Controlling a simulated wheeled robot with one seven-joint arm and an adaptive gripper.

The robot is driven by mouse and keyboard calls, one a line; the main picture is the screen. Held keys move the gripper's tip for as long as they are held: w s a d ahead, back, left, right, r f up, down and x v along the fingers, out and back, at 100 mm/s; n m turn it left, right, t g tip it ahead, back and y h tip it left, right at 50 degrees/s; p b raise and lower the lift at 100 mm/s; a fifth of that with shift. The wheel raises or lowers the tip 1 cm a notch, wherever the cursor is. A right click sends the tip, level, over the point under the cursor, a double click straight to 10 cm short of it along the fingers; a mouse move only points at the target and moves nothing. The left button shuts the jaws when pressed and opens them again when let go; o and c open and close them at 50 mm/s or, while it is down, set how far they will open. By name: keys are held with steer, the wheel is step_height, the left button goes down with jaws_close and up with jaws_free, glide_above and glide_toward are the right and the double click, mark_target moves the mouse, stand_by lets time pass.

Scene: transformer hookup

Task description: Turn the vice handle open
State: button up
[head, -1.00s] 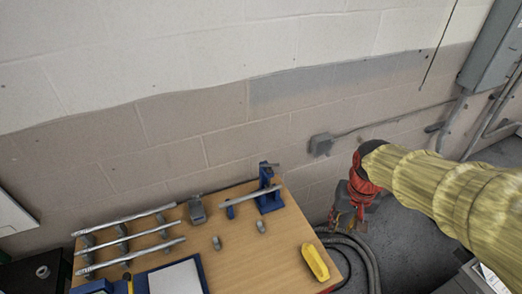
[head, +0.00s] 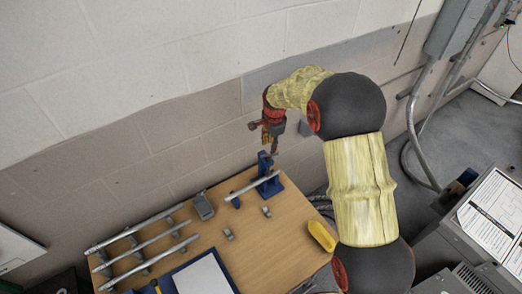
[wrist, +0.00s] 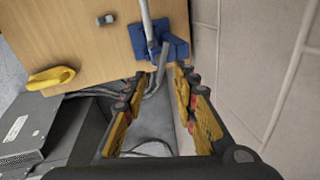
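The blue vice (head: 275,188) stands at the back right corner of the wooden table, with a long silver rod (head: 252,187) across it. In the wrist view the vice (wrist: 178,46) is at the top middle, and a grey bar (wrist: 162,65) hangs from it towards my fingers. This bar looks like the handle, though I cannot be sure. My gripper (head: 267,146) is just above the vice in the head view. In the wrist view its two fingers (wrist: 161,98) are wide apart with nothing between them. The gripper appears apart from the vice.
The wooden table (head: 275,255) also holds a yellow object (head: 321,236), small grey blocks, a grey item (head: 203,206), silver rods on supports (head: 140,243) and a blue-edged tray (head: 172,285). The block wall (head: 190,130) is close behind the vice. Grey cabinets (head: 480,235) stand at the right.

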mark_target(269, 155)
steer(key=shift+w+a+f+m+p, duration=0.1)
steer(key=shift+w+f+m+p, duration=0.3)
steer(key=shift+f, duration=0.85)
steer(key=shift+w+d+f+m+p, duration=0.2)
steer(key=shift+f+m, duration=0.25)
steer(key=shift+f, duration=0.75)
steer(key=shift+w+a+f+m+p, duration=0.25)
steer(key=shift+w+f+m, duration=0.15)
steer(key=shift+f, duration=0.85)
steer(key=shift+s, duration=0.1)
steer(key=c, duration=0.3)
steer(key=c, duration=0.4)
jaws_close()
